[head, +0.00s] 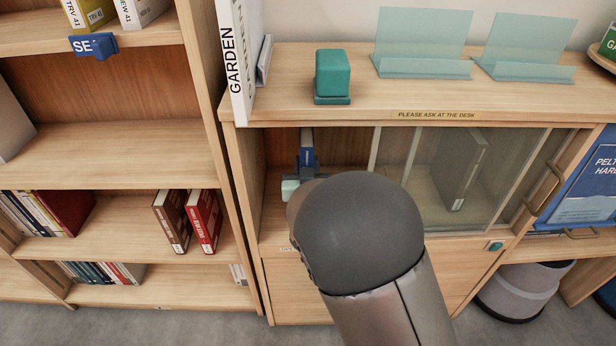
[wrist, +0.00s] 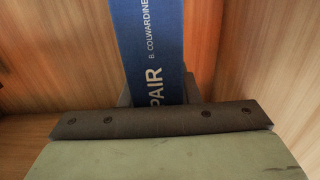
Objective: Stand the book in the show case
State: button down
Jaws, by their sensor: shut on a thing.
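The show case (head: 433,118) is the wooden cabinet with sliding glass panes in the middle of the head view. Its left part is open. A blue book (head: 307,153) is inside this opening, with its lettered spine facing out; the spine also fills the upper middle of the wrist view (wrist: 158,45). My gripper (head: 304,172) is shut on the book at the opening, and my arm hides much of it. Whether the book touches the case floor is hidden.
Glass panes (head: 404,160) cover the right part, with a grey book (head: 461,168) behind them. A teal block (head: 332,75), clear stands (head: 421,45) and a GARDEN book (head: 236,65) stand on top.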

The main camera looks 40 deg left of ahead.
jog(key=shift+f+b, duration=0.35)
jog(key=shift+f, duration=1.45)
jog(key=c, duration=1.1)
grip_release()
jog(key=shift+r, duration=0.15)
jog(key=p+v, duration=0.1)
jog(key=v, duration=1.1)
